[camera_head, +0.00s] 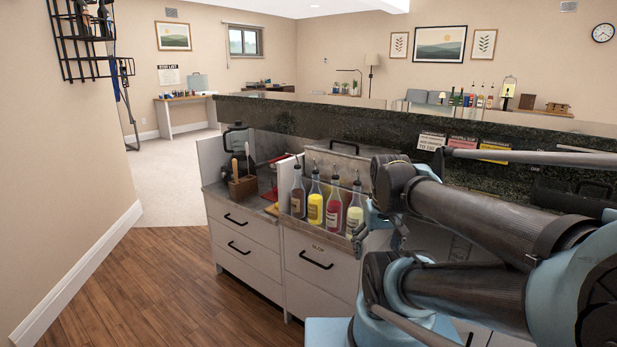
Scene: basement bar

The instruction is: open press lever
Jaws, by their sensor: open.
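A grey metal box (347,165) with a black bar handle (344,143) along its top edge stands on the counter behind the bottles. I cannot tell for sure which of these is the press lever. My gripper (360,238) is small in view, open, beside the rightmost bottle and in front of the drawer unit. It is apart from both handles, and my arm partly hides it.
Several sauce bottles (315,205) stand in a row at the counter's front. A wooden utensil block (242,187) is left of them. A raised dark stone bar top (300,112) runs behind. The wooden floor (150,275) at left is clear.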

